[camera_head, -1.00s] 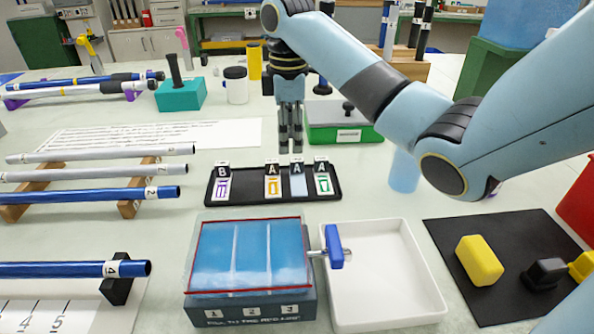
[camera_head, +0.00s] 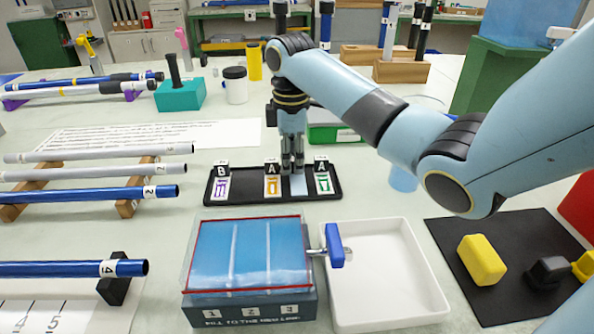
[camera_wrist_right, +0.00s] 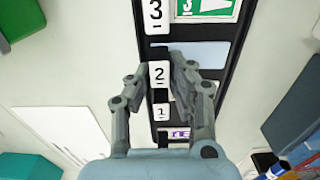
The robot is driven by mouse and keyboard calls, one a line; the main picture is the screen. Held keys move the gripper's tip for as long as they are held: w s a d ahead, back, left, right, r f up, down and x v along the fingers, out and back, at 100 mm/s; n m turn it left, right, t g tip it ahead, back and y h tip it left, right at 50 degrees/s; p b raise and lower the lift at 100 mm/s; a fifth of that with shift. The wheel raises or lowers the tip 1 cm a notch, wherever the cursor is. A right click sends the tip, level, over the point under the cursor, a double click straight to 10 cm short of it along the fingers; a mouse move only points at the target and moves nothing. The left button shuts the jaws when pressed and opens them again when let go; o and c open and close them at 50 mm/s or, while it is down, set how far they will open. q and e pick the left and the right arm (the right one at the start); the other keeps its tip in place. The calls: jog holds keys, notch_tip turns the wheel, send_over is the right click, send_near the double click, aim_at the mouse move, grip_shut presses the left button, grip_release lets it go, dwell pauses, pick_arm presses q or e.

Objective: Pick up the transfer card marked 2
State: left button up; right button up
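The black card tray (camera_head: 247,197) carries several cards with upright tags. The purple card (camera_head: 222,188) is leftmost, then the yellow card (camera_head: 272,187), a pale blue card (camera_head: 298,185) and the green card (camera_head: 322,184). My right gripper (camera_head: 292,170) is down at the pale blue card and hides its tag in the head view. In the right wrist view, the tag marked 2 (camera_wrist_right: 158,76) lies between the fingertips. The fingers look open; I cannot tell if they touch it. Tags 3 (camera_wrist_right: 155,12) and 1 (camera_wrist_right: 160,111) flank it. My left gripper is out of view.
A blue-lidded box (camera_head: 250,309) and a white tray (camera_head: 335,305) stand in front of the card tray. Rods on wooden racks (camera_head: 127,207) lie left. A green box (camera_head: 325,135) is close behind my gripper. A yellow block (camera_head: 481,260) sits right.

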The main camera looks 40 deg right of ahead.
grip_shut()
jog(key=shift+r, duration=0.15)
